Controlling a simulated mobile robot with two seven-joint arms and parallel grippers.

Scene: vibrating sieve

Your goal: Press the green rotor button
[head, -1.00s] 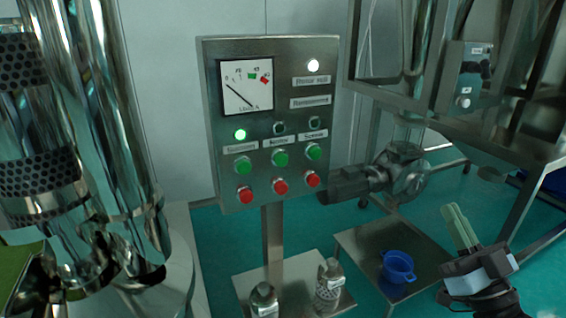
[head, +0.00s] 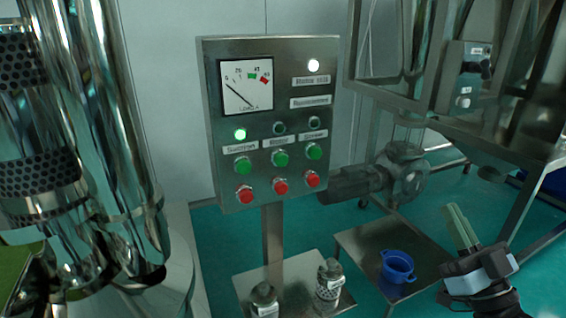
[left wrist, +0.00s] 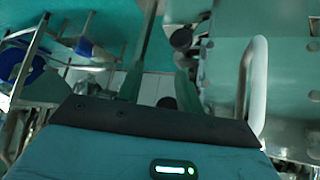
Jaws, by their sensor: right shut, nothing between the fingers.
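The control panel (head: 217,150) is a steel box on a post. The green rotor button (head: 280,158) is the middle one of its green row, under the label Rotor (head: 275,142). The lamp above that label (head: 279,128) is dark. The lamp above Suction (head: 240,134) glows green. My right gripper (head: 460,226) is shut and empty, low at the right, well apart from the panel.
Red buttons (head: 280,186) sit below the green ones. A low steel table (head: 365,245) holds a blue bowl (head: 398,267). Shiny cylinders (head: 110,130) stand at the left. A steel machine frame (head: 530,190) is at the right. The space before the panel is clear.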

